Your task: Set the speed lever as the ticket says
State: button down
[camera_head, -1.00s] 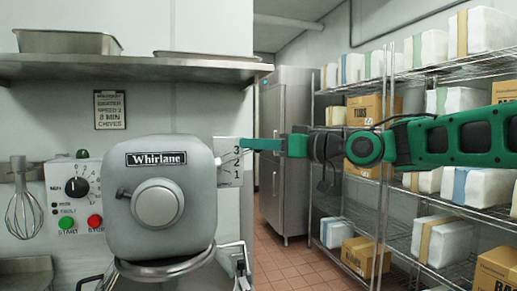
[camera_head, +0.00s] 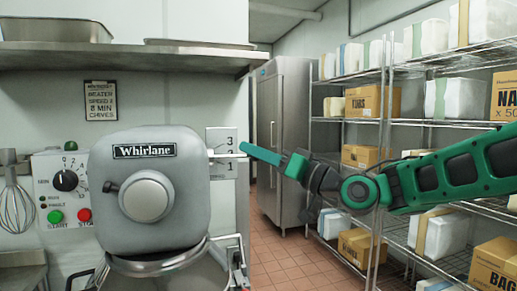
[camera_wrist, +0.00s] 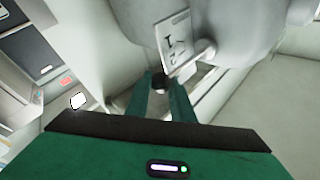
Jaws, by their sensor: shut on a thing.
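The Whirlane mixer (camera_head: 150,190) stands at left centre in the head view. On its right side is a speed plate (camera_head: 222,136), with 3 above and 1 below. The pale speed lever (camera_head: 224,154) lies about level between them, covering the middle mark. In the wrist view, the lever (camera_wrist: 203,53) ends in a black knob (camera_wrist: 158,84). My gripper (camera_head: 244,148), also in the wrist view (camera_wrist: 158,80), is shut on this knob. The ticket (camera_head: 101,100) on the wall reads BEATER SPEED, MIN and CHIVES; its speed digit is too blurred to be sure of.
A control box (camera_head: 67,190) with a dial and buttons is left of the mixer. A steel shelf (camera_head: 130,62) runs above. A fridge (camera_head: 283,140) and wire racks (camera_head: 385,150) with boxes stand at right. Tiled floor (camera_head: 290,265) is open between them.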

jog(key=shift+f, duration=0.3)
jog(key=c, duration=1.5)
grip_release()
jog(key=shift+w, duration=0.1)
jog(key=shift+c, duration=0.2)
jog(key=shift+r, duration=0.1)
jog(key=shift+d, duration=0.1)
jog(key=v, duration=1)
jog(key=shift+s+d+f, duration=0.2)
jog(key=shift+d+f, duration=0.05)
jog(key=shift+f, duration=0.1)
